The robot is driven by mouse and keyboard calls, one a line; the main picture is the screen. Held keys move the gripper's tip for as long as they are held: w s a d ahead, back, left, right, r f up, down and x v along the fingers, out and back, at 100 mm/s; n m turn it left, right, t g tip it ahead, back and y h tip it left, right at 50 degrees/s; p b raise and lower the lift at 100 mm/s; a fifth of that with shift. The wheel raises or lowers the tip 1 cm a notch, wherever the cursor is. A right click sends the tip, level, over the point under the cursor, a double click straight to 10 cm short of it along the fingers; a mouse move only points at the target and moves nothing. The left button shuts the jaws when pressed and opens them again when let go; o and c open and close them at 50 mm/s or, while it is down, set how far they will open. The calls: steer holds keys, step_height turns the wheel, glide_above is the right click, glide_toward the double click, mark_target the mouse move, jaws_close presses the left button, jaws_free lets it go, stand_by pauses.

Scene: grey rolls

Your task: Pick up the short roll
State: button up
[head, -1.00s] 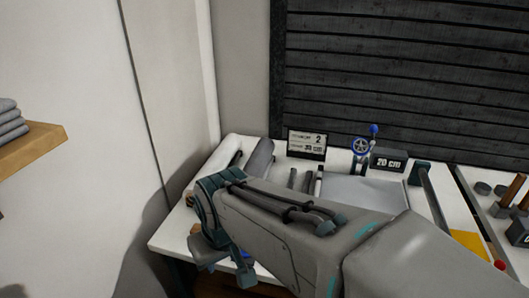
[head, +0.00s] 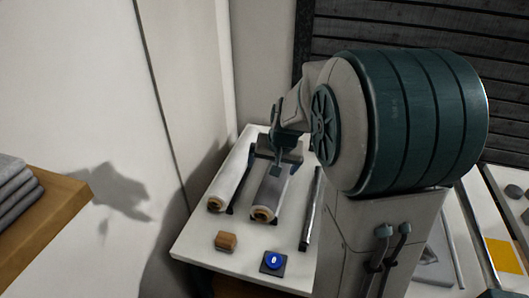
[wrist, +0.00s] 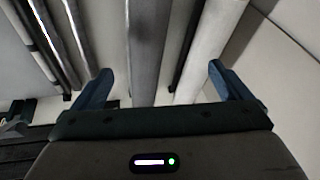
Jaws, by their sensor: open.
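Two rolls lie side by side on the white table. One is a pale roll (head: 232,180) on the left, and the other is a grey roll (head: 270,192) to its right, with an orange-brown core at its near end. My gripper (head: 279,155) is over the far part of the grey roll in the head view and hides some of it. In the wrist view my gripper (wrist: 159,70) is open and empty. The grey roll (wrist: 147,45) runs between the fingers, and the pale roll (wrist: 206,42) passes near the right finger. I cannot tell which roll is shorter.
A wooden block (head: 226,242) and a blue button (head: 273,261) sit at the table's near edge. A dark bar (head: 311,210) lies right of the grey roll. A wall stands close on the left, with a wooden shelf (head: 45,215) in front of it.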

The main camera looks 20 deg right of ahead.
steer(key=w+d+f+p, duration=0.1)
steer(key=w+d+f, duration=0.1)
steer(key=w+f, duration=0.2)
steer(key=w+d+f+m+p, duration=0.1)
steer(key=w+d+f, duration=0.1)
steer(key=w+f, duration=0.2)
steer(key=w+d+f+m+h+p, duration=0.1)
steer(key=w+d+f, duration=0.2)
steer(key=w+f, duration=0.1)
steer(key=shift+w+d+t, duration=0.1)
steer(key=shift+w+t, duration=0.2)
steer(key=shift+w, duration=0.2)
steer(key=shift+d+p+x, duration=0.15)
steer(key=shift+p+x, duration=0.3)
steer(key=shift+x, duration=0.85)
steer(key=shift+d+p+x, duration=0.1)
steer(key=shift+p+x, duration=0.35)
steer(key=shift+x, duration=0.8)
steer(key=c, duration=1.4)
